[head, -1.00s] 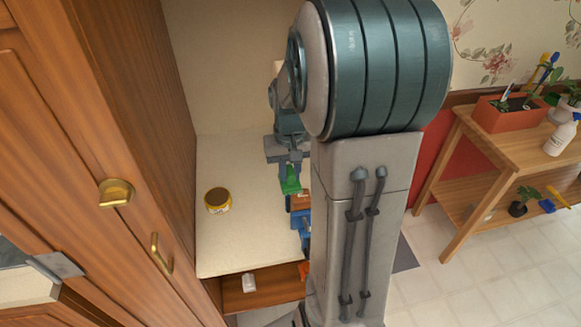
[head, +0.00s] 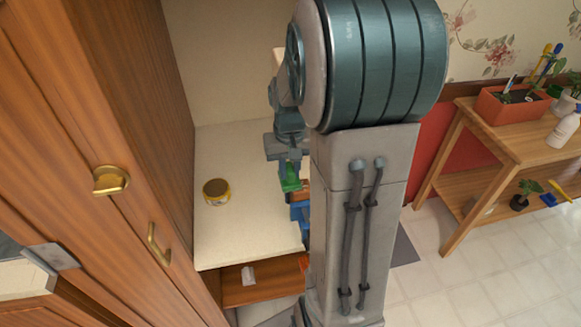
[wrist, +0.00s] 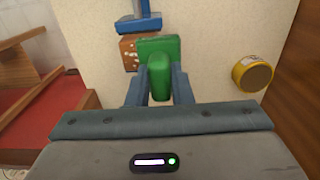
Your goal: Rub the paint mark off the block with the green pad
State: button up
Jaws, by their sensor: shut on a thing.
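My gripper (wrist: 161,84) is shut on the green pad (wrist: 158,47), holding it by its grip between the two fingers. The brown block (wrist: 126,54) sits just left of and partly behind the pad in the wrist view, with pale spots on its visible face. A blue clamp (wrist: 138,24) stands at the block's far side. In the head view the pad (head: 290,179) is close by the block (head: 299,196), which my arm largely hides. I cannot tell whether pad and block touch, or how much of the mark is under the pad.
A yellow tin (head: 216,191) stands on the pale worktop (head: 225,240), left of the pad, with clear surface around it. A wooden cabinet (head: 130,130) walls the left side. At the right is a wooden plant stand (head: 480,130) with pots and a spray bottle.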

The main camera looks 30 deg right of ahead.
jog(key=shift+f+b, duration=0.75)
jog(key=shift+f, duration=0.2)
jog(key=shift+s+d+r, duration=0.1)
jog(key=shift+s+d, duration=0.1)
jog(key=shift+d, duration=0.55)
jog(key=shift+s+d, duration=0.2)
jog(key=shift+d, duration=0.5)
jog(key=shift+s+d, duration=0.25)
jog(key=shift+d, duration=0.4)
jog(key=shift+s+d, duration=0.25)
jog(key=shift+d, duration=0.4)
jog(key=shift+d+f+b, duration=0.15)
jog(key=shift+f+b, duration=0.2)
jog(key=shift+b, duration=0.05)
jog(key=shift+w+a+r, duration=0.1)
jog(key=shift+w+a, duration=0.15)
jog(key=shift+a, duration=0.75)
jog(key=shift+w+a, duration=0.3)
jog(key=shift+a, duration=0.7)
jog(key=shift+w+a+r, duration=0.1)
jog(key=shift+w+a, duration=0.15)
jog(key=shift+a, duration=0.75)
